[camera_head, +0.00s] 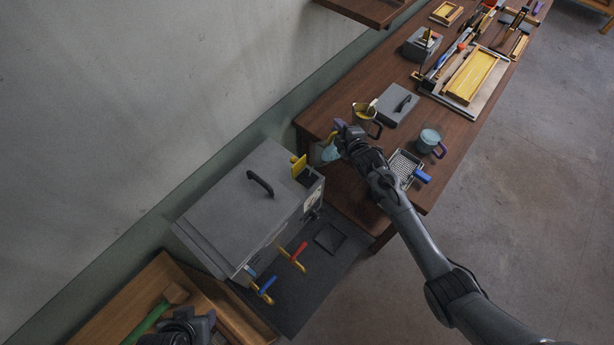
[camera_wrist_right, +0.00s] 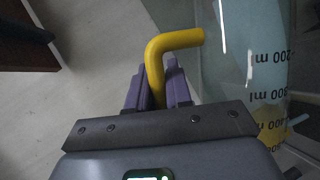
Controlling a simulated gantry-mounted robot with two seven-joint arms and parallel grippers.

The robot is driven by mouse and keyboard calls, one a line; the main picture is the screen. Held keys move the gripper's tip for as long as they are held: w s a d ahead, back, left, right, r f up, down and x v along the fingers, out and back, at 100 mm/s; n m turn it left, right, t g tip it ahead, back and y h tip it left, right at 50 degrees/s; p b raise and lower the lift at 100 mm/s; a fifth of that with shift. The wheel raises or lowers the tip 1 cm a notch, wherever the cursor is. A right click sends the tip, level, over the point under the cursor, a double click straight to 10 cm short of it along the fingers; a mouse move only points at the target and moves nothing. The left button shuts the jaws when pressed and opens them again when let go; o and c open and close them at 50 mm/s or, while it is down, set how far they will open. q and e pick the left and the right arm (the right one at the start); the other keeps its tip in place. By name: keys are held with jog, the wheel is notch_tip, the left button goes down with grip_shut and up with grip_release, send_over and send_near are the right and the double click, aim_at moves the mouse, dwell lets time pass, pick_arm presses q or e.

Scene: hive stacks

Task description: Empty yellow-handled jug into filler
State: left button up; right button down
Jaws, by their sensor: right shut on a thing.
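The yellow-handled jug (camera_head: 328,153) is clear, with pale blue in it, just past the grey machine's top right corner in the head view. My right gripper (camera_head: 340,133) is shut on its yellow handle (camera_wrist_right: 158,68). In the right wrist view the jug's clear wall (camera_wrist_right: 235,60) carries upside-down volume marks; its exact tilt is hard to tell. The grey machine (camera_head: 240,190), which looks like the filler, has a dark opening with a yellow flap (camera_head: 299,166) beside the jug. My left gripper (camera_head: 190,328) is at the bottom left, partly cut off; its jaws are unclear.
On the wooden table (camera_head: 345,85) stand a yellowish jug (camera_head: 364,115), a purple-handled jug (camera_head: 429,139), a grey lidded box (camera_head: 397,104) and a blue-handled mesh tray (camera_head: 403,168). A wooden crate (camera_head: 210,300) is at lower left.

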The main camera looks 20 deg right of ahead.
jog(key=shift+s, duration=0.2)
jog(key=shift+a+r, duration=0.1)
jog(key=shift+r, duration=0.05)
jog(key=shift+w+r, duration=0.2)
jog(key=shift+s, duration=0.25)
jog(key=shift+w+a+r+p, duration=0.1)
jog(key=shift+w+r+p, duration=0.1)
jog(key=shift+r+p, duration=0.1)
jog(key=shift+s, duration=0.1)
jog(key=shift+s, duration=0.1)
jog(key=shift+a+r, duration=0.1)
jog(key=shift+r, duration=0.1)
